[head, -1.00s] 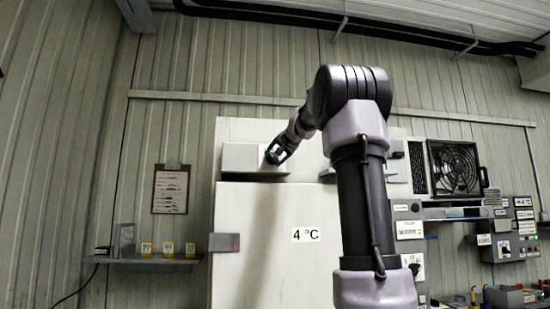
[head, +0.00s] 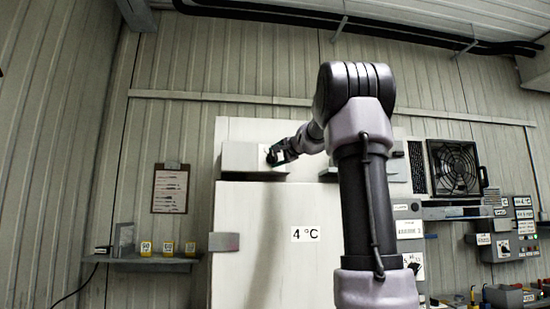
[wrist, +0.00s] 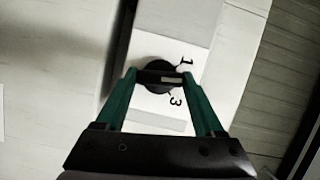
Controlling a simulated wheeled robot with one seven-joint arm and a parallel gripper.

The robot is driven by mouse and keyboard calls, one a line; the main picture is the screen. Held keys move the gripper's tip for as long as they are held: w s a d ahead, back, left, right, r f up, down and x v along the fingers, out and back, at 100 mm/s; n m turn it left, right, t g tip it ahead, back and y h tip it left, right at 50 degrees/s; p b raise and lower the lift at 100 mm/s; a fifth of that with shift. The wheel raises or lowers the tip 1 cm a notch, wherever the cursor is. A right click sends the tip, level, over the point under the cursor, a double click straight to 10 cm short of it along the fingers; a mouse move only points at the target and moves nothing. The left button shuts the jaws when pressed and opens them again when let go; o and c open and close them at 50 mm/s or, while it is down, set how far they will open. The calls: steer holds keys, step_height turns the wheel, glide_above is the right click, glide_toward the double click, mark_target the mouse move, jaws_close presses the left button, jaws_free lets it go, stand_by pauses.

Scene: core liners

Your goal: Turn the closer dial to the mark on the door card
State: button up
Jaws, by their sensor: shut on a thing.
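The closer dial (wrist: 155,78) is a round black knob on a white plate with numbers; a 1 and a 3 show in the wrist view. My gripper (wrist: 160,76) has its green fingers on either side of the dial's raised grip and is shut on it. In the head view my gripper (head: 272,157) is at the closer box (head: 238,157) above the white door (head: 250,215). The dial's pointer and the full scale are hidden. A clipboard card (head: 170,190) hangs on the wall left of the door; its writing is too small to read.
The door carries a 4 °C sign (head: 305,234) and a grey hinge or latch (head: 225,242). A shelf (head: 150,260) with yellow-labelled items is at left. A fan unit (head: 453,168) and control boxes (head: 508,245) are at right.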

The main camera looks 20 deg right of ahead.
steer(key=shift+f+m+t, duration=0.1)
steer(key=shift+m+t, duration=0.2)
steer(key=shift+m, duration=0.4)
steer(key=o, duration=1.4)
steer(key=shift+s+d, duration=0.2)
steer(key=shift+s, duration=1.6)
steer(key=shift+s+d, duration=0.2)
steer(key=shift+s, duration=1.55)
steer(key=shift+s+d, duration=0.2)
steer(key=shift+s, duration=1.6)
